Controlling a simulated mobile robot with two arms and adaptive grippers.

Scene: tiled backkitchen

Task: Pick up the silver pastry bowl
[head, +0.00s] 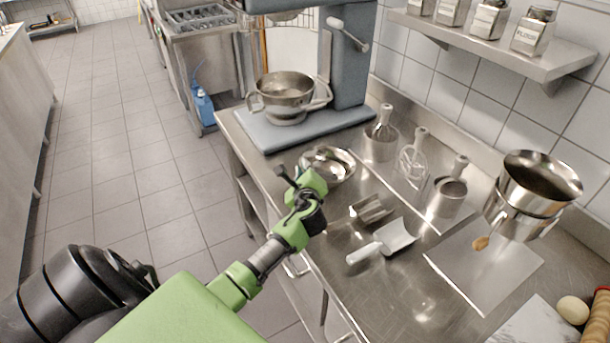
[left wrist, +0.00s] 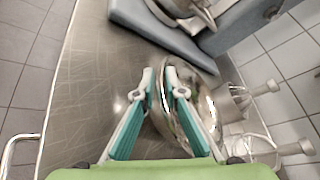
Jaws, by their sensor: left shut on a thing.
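The silver pastry bowl (head: 341,163) is a shiny, round metal bowl on the steel worktop, just in front of the mixer. In the left wrist view the bowl (left wrist: 205,95) lies ahead, partly hidden by the fingers. My left gripper (head: 312,180) is at the bowl's near left side; its own hand hides the fingertips in the head view. In the left wrist view my left gripper's teal fingers (left wrist: 165,86) are closed on the bowl's near rim. I cannot tell whether the bowl is clear of the worktop. My right gripper is not in view.
The grey mixer (head: 350,65) stands behind the bowl. Utensils in metal holders (head: 380,143) stand to the right along the wall. A scoop (head: 383,243) and a small metal tin (head: 372,210) lie in front. Stacked pots (head: 536,190) stand farther right.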

